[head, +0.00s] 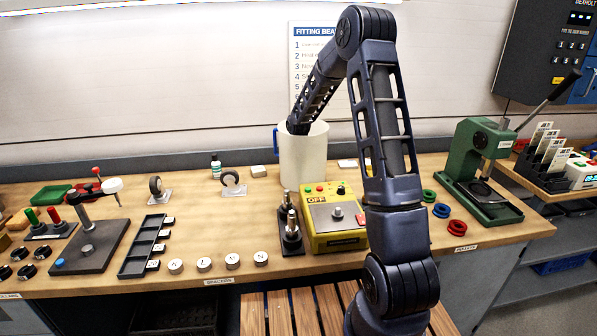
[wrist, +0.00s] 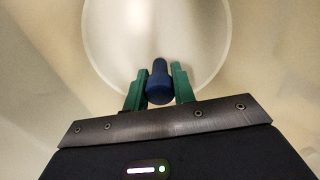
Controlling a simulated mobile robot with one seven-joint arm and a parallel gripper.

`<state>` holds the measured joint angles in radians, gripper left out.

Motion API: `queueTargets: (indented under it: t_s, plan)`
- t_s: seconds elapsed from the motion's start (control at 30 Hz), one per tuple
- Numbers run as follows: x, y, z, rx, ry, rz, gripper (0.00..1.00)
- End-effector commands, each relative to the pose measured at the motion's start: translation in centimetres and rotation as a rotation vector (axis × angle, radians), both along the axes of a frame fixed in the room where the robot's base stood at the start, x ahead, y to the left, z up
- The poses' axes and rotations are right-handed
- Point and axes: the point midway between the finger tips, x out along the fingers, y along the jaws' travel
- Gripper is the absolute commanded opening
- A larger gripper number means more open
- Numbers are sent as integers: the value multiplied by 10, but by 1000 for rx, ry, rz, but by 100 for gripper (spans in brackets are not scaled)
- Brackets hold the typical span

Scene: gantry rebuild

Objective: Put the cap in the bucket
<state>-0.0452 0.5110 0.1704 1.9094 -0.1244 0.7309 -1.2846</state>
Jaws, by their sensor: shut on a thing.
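The bucket (head: 303,160) is a tall off-white container with a blue handle at its left, standing at the back middle of the bench. My arm reaches down into its open top, so my gripper is hidden there in the head view. In the wrist view my gripper (wrist: 158,88) has green fingers shut on a dark blue piece, which I take to be the cap (wrist: 159,84). They are inside the bucket, above its round pale floor (wrist: 125,45). I cannot tell how far the cap is from the floor.
A yellow box (head: 333,240) with buttons and dark posts (head: 291,240) stand in front of the bucket. Casters (head: 232,184) stand to its left. A green press (head: 480,170) stands at the right. A sign (head: 310,50) is on the wall behind.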

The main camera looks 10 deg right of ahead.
Motion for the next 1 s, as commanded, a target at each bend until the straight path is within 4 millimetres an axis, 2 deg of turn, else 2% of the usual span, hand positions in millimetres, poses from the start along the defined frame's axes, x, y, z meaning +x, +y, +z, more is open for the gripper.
queueTargets:
  t_s: [0.03, 0.07, 0.13, 0.17, 0.43, 0.57, 0.67, 1.0]
  plan:
    - [0, 0, -2, 0, 1, 0, 4]
    - [0, 0, -1, 0, 0, 0, 32]
    - [0, 0, -1, 0, 0, 0, 45]
    - [0, 0, -1, 0, 0, 0, 47]
    - [0, 0, 0, 0, 0, 0, 47]
    - [0, 0, 7, 1, -1, 0, 47]
    - [1, 0, 21, 1, -3, 0, 47]
    - [1, 0, 85, 1, -3, 0, 47]
